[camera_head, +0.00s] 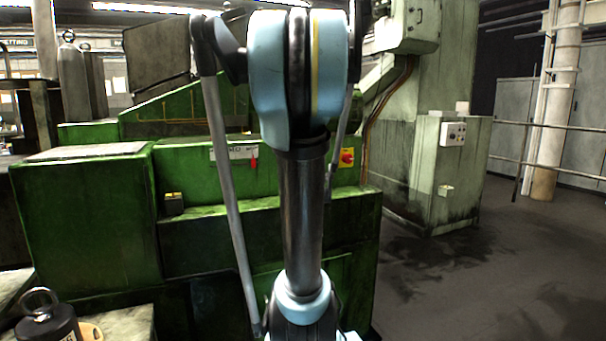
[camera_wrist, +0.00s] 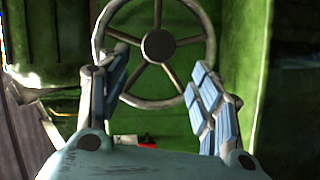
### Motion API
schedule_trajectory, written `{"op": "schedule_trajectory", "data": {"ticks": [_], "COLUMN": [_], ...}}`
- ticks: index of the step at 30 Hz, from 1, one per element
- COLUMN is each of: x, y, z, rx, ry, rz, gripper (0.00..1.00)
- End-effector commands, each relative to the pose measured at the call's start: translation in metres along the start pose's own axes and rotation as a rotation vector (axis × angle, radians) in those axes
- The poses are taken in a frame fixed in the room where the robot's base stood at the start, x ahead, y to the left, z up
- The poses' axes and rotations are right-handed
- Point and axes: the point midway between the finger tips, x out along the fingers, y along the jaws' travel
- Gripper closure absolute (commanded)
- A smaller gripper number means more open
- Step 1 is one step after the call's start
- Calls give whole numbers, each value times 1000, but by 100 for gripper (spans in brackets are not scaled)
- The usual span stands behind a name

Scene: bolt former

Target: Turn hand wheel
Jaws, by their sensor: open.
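The hand wheel (camera_wrist: 158,46) shows in the wrist view, at the top centre. It has a grey worn rim, several spokes and a dark round hub, and stands in front of green machine panels. My gripper (camera_wrist: 158,88) is open, with its two blue-padded fingers spread left and right. Nothing is held between the fingers. In the head view I cannot make out the wheel or the gripper; my own arm covers the middle.
The green machine (camera_head: 85,225) fills the left and centre of the head view. A red and yellow switch (camera_head: 347,157) is on its front. A pale cabinet (camera_head: 452,170) with a button box stands at right. The dark floor (camera_head: 480,270) at right is clear.

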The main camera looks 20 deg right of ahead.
Motion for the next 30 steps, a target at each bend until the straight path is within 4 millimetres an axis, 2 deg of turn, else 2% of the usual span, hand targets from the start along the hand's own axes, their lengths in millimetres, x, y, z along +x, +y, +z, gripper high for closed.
{"op": "schedule_trajectory", "data": {"ticks": [6, 12, 30], "x": [-21, -32, -36], "y": [-1, -1, -1], "z": [-1, -1, -2], "rx": [-1, -1, 0], "ry": [0, 0, 0], "rz": [-1, -1, -1], "gripper": [41, 41, 41]}}
